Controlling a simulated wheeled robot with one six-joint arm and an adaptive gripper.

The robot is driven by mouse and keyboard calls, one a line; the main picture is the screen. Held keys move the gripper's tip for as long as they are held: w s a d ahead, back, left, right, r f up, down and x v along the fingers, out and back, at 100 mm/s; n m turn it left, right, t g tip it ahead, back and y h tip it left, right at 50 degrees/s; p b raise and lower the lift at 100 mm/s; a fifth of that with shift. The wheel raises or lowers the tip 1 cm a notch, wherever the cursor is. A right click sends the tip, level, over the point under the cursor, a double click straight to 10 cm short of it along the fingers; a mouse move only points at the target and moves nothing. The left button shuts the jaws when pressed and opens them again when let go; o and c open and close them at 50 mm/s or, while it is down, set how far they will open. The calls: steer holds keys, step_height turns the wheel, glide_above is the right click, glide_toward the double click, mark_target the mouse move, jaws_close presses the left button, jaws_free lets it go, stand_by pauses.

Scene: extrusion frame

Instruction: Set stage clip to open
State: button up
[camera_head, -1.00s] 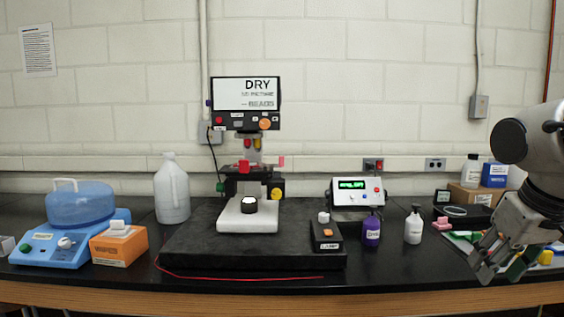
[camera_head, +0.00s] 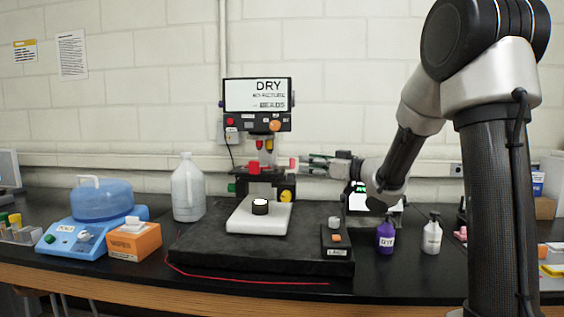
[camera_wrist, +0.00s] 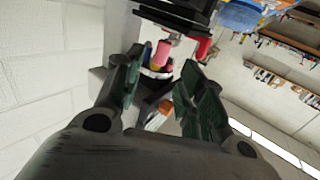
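The microscope (camera_head: 263,185) stands on a black slab, with a "DRY" screen (camera_head: 258,94) on top. On its stage are a red block (camera_head: 254,168) at the left and a small pink piece (camera_head: 293,163) at the right. I cannot tell for sure which is the stage clip or how it is set. My gripper (camera_head: 305,163) is level with the stage at its right side, its tips close to the pink piece. In the wrist view my gripper (camera_wrist: 160,85) is open, with a pink cylinder (camera_wrist: 162,53) showing beyond and between the fingers. Contact cannot be told.
A white base with a dark round knob (camera_head: 260,207) lies in front. A small black box (camera_head: 337,240), purple bottle (camera_head: 386,236) and white bottle (camera_head: 432,236) stand at right. A white jug (camera_head: 188,190) and orange box (camera_head: 134,241) are left. The wall is close behind.

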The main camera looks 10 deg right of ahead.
mark_target(292, 161)
steer(key=x, duration=0.7)
steer(key=shift+w+a, duration=0.15)
steer(key=shift+a, duration=0.05)
jaws_close()
